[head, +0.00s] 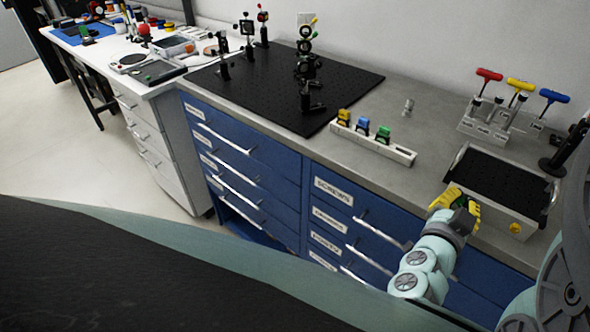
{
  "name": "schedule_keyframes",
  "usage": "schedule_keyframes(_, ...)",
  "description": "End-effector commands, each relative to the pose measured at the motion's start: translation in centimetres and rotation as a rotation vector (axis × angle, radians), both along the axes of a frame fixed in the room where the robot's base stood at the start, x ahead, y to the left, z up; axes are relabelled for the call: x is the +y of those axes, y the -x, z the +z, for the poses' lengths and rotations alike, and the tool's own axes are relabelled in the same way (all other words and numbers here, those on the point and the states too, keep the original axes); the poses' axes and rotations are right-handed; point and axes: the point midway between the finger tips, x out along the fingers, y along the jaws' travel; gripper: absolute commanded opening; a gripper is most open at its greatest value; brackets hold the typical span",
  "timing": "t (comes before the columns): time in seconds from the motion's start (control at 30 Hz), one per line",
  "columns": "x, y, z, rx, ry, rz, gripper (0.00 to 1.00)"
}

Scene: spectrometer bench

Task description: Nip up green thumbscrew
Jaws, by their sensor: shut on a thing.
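My gripper (460,200), with yellow fingers, is at the front edge of the bench, by the near left corner of a dark-lined tray. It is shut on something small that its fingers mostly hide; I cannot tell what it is. The tall optics post (306,65) stands on the black breadboard, far to the left of my gripper.
The tray (514,226) is close beside my gripper. Behind it stands a rack (483,130) with red, yellow and blue T-handled drivers. A pale holder (372,148) carries yellow, blue and green pieces. The black breadboard (350,84) bears several posts. Grey bench top between holder and tray is clear.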

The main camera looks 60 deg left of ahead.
Motion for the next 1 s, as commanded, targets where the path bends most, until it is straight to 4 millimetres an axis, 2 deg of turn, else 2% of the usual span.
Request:
schedule_keyframes(0.4, -0.25, -0.17, 0.23, 0.049, -0.213, -0.008, 0.00)
schedule_keyframes(0.97, -0.27, -0.20, 0.53, 0.057, -0.251, -0.009, 0.00)
schedule_keyframes(1.0, -0.27, -0.20, 0.53, 0.056, -0.251, -0.008, 0.14)
